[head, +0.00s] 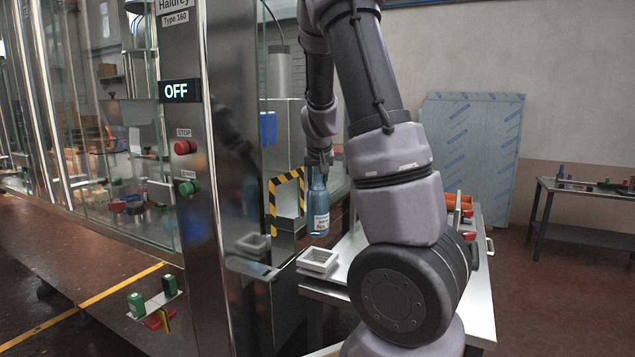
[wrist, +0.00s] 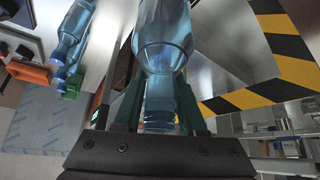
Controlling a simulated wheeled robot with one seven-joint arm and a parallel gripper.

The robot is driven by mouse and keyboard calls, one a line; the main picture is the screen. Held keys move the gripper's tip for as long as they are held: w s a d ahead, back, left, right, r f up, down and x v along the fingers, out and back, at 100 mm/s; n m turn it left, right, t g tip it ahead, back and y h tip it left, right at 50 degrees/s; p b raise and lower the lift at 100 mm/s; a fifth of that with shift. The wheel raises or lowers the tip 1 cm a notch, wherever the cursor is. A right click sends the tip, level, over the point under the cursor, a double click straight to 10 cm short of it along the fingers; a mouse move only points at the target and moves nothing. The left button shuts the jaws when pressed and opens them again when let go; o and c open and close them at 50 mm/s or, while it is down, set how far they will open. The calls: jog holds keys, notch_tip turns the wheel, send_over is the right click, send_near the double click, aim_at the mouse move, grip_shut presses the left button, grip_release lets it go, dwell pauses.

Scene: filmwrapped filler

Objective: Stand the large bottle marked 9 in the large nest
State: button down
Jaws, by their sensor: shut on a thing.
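A blue translucent bottle (head: 319,208) with a white label hangs upright in my gripper (head: 319,160); the number on the label is too small to read. In the wrist view the bottle (wrist: 164,35) fills the top middle, its neck between the green fingers of my gripper (wrist: 160,108). My gripper is shut on the bottle's neck. A pale square nest (head: 318,262) lies at the left edge of the white table. The bottle's base appears just above the nest in the head view, apart from it; how they line up in depth is unclear.
A machine opening framed in yellow-black stripes (head: 286,205) stands beside the bottle, and its steel column (head: 190,120) is to the left. In the wrist view another blue bottle (wrist: 75,35) is at upper left. My arm hides much of the white table (head: 482,300).

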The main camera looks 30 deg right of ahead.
aim_at(318, 194)
jog(key=shift+f, duration=2.8)
jog(key=shift+d+f, duration=0.1)
jog(key=shift+f, duration=1.9)
jog(key=shift+c, duration=2)
grip_release()
jog(key=shift+s, duration=0.1)
jog(key=v, duration=0.6)
jog(key=shift+a+r, duration=0.25)
jog(key=shift+r, duration=0.05)
jog(key=shift+v, duration=2.05)
jog(key=shift+d, duration=0.1)
jog(key=shift+s, duration=0.1)
